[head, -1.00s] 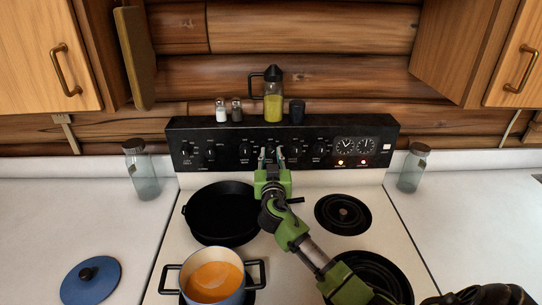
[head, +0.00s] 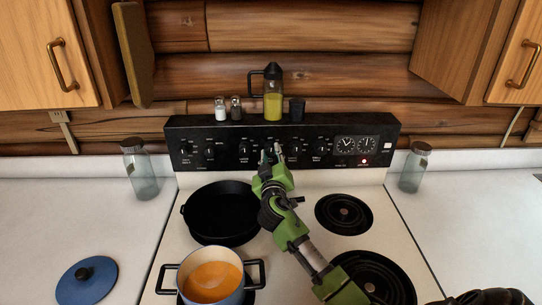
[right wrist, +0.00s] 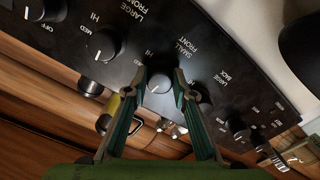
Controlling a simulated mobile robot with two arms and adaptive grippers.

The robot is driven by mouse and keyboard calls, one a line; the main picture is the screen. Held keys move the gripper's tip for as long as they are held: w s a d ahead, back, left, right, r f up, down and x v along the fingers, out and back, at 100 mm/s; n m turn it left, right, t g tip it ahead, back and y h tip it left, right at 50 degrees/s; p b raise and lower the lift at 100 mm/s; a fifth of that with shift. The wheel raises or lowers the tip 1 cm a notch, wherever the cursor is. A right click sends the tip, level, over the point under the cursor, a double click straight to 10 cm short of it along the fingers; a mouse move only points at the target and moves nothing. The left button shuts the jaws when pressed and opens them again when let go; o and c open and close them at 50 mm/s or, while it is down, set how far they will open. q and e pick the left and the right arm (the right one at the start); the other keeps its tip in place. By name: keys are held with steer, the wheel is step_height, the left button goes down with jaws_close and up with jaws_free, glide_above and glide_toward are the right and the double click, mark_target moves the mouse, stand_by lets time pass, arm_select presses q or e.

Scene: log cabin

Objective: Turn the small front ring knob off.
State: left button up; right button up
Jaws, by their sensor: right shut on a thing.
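The small front ring knob (right wrist: 159,84) is on the black control panel (head: 215,128), and its "SMALL FRONT" label shows beside it in the right wrist view. My right gripper (right wrist: 164,76) is shut on this knob, with one finger on each side. In the head view the right gripper (head: 271,153) reaches the middle of the panel and is rolled to one side. Its fingers mostly hide the knob there, and I cannot read the knob's pointer. One red indicator light (head: 364,161) glows under the right dial.
Other knobs sit close by, such as one marked "MED" (right wrist: 103,45). A black skillet (head: 190,212) and a pot of orange soup (head: 213,280) are on the left burners. Salt and pepper shakers (head: 228,108) and an oil bottle (head: 273,100) stand on the panel.

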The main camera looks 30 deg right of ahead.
steer(key=shift+n, duration=0.8)
steer(key=o, duration=1.1)
steer(key=v, duration=1.2)
